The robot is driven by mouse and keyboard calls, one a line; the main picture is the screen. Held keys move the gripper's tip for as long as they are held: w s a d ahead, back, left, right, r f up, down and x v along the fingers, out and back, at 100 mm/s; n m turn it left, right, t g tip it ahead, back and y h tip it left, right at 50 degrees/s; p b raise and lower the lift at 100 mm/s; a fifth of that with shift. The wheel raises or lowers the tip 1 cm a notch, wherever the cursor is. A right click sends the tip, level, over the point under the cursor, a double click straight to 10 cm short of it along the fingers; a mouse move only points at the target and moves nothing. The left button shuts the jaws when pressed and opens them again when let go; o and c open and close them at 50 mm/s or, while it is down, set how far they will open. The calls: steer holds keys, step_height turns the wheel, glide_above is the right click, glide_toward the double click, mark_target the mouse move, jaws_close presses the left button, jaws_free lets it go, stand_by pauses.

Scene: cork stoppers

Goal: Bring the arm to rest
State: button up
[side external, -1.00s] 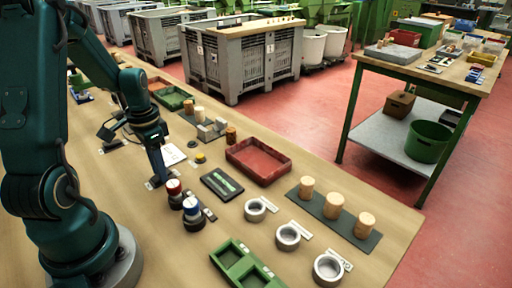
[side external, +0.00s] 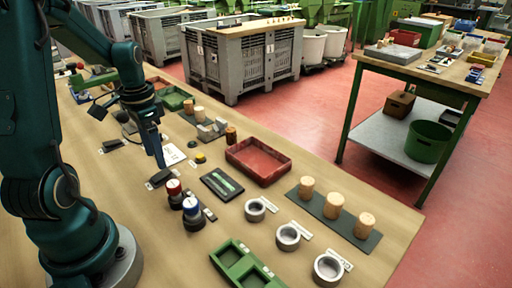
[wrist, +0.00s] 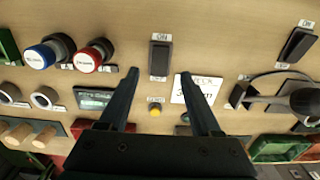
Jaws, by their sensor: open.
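My gripper (side external: 160,163) hangs over the near middle of the workbench, fingers pointing down. In the wrist view its two fingers (wrist: 160,73) are apart with nothing between them. A black rocker switch (wrist: 159,57) with ON and OFF labels lies in line with the gap between the fingers. The switch also shows in the side view (side external: 160,178), just below the fingertips, which look clear of it. Three corks (side external: 333,204) stand on a dark strip (side external: 320,211) at the right of the bench.
A red-capped knob (side external: 173,187) and a blue-capped knob (side external: 190,204) stand close to the gripper. A red tray (side external: 270,172), grey rings (side external: 288,237) and a green tray (side external: 228,255) lie further right. A card (side external: 172,154) lies behind the gripper. Space above the bench looks free.

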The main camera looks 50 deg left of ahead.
steer(key=shift+r, duration=0.2)
steer(key=w+d+r+m+t+y, duration=0.1)
steer(key=w+d+r+m+t, duration=0.2)
steer(key=d+r, duration=0.5)
steer(key=s+d+n+t, duration=0.1)
steer(key=s+d, duration=0.2)
steer(key=d, duration=0.2)
steer(key=s+d+r+n+t+h, duration=0.1)
steer(key=s+d+n, duration=0.1)
steer(key=d, duration=0.3)
steer(key=shift+s+d+r+t, duration=0.25)
steer(key=shift+s+d+t, duration=0.05)
steer(key=shift+s, duration=0.45)
